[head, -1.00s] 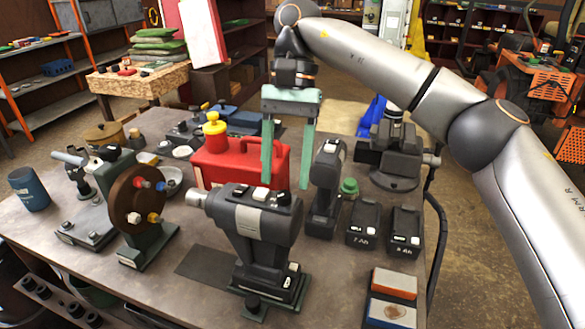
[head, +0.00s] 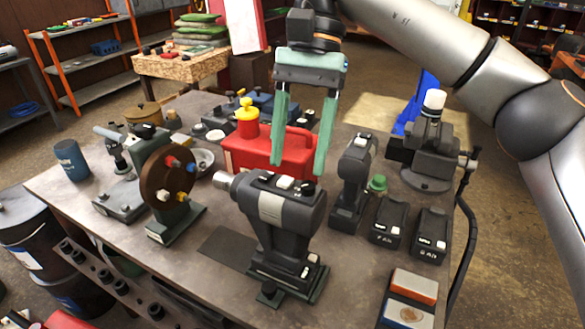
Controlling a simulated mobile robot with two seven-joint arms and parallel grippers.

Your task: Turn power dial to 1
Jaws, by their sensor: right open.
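A dark grey power tool (head: 284,212) stands upright on a green-edged base (head: 288,276) at the front middle of the workbench. On its top are a white button (head: 284,182) and a small round black knob (head: 305,187), which may be the power dial. Its markings are too small to read. My right gripper (head: 299,166), with pale green fingers, hangs pointing down above the rear of the tool's top. It is open and empty. Its fingertips appear apart from the tool, just above and behind the knob in the picture. My left gripper is not in view.
A red can (head: 262,152) with a yellow cap stands behind the tool. A drill (head: 352,182), a green knob (head: 378,183) and two batteries (head: 389,222) are to the right. A brown wheel (head: 168,181) with coloured knobs is left. A dark mat (head: 226,246) lies bare beside the tool.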

